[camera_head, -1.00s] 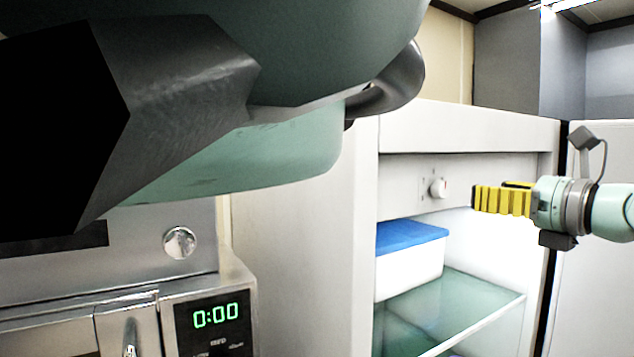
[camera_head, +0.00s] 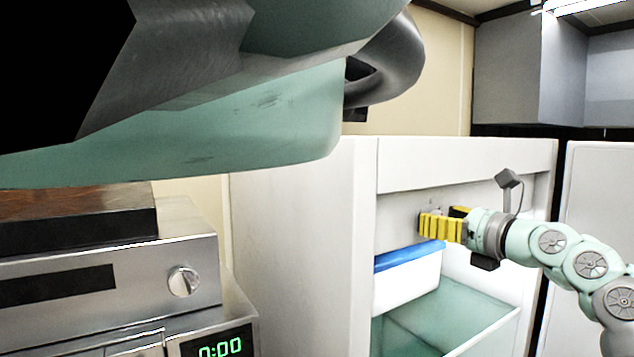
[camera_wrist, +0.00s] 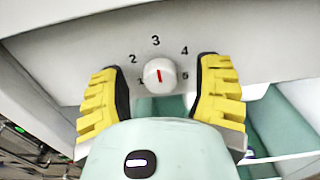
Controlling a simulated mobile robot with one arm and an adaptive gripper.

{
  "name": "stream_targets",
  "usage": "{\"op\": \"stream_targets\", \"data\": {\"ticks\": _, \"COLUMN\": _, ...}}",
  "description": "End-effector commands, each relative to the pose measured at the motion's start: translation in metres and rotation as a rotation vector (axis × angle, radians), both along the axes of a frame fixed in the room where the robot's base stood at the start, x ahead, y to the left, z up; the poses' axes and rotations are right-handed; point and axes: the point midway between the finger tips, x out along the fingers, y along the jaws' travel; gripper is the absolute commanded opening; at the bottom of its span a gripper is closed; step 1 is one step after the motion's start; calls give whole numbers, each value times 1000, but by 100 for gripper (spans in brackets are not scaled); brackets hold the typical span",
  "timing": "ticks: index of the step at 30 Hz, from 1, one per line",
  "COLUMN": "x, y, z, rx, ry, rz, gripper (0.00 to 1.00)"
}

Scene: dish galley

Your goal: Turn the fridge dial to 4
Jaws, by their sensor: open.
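The white fridge dial (camera_wrist: 160,75) sits on the panel inside the open fridge (camera_head: 300,225), with numbers 1 to 5 around it. Its red mark is nearly upright, its top leaning slightly left, roughly in line with the 3. The 1 is partly covered by the dial. My gripper (camera_head: 440,223) has yellow ribbed fingers and is open at the panel. In the wrist view one finger is left of the dial and one right, with gaps on both sides. In the head view the fingers mostly hide the dial.
A box with a blue lid (camera_head: 408,257) stands on the glass shelf (camera_head: 470,312) below my gripper. The fridge door (camera_head: 605,215) is open at the right. A steel appliance (camera_head: 105,265) with a knob and a lit 0:00 display stands at the left.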

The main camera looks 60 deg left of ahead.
Motion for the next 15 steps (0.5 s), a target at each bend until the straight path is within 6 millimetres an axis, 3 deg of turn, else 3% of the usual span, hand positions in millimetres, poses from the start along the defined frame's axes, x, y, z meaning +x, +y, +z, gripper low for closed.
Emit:
{"op": "stream_targets", "data": {"ticks": 2, "x": 0, "y": 0, "z": 0, "rx": 0, "ry": 0, "rz": 0, "gripper": 61}}
{"op": "stream_targets", "data": {"ticks": 15, "x": 1, "y": -1, "z": 0, "rx": 1, "ry": 0, "rz": -2, "gripper": 16}}
